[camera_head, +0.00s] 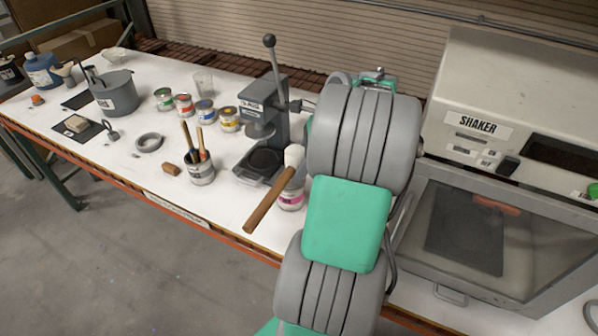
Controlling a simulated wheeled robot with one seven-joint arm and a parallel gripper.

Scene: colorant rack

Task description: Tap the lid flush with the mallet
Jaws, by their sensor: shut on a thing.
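The mallet (271,198) has a brown wooden handle and a pale head (294,156). It is tilted, with its handle running down and left towards the front edge of the bench and its head close beside my arm. A small paint can (291,200) with a magenta label stands on the bench just behind and right of the handle. The can's top and lid are mostly hidden by the mallet and my arm, so I cannot tell how the lid sits. My gripper is hidden behind my arm's grey and green links.
A shaker machine (478,125) stands at the right. A grey lever press (275,115) stands behind the mallet. To the left are a brush pot (201,172), several colour-labelled cans (206,111) and a grey pot (115,93). The bench front left of the mallet (215,215) is clear.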

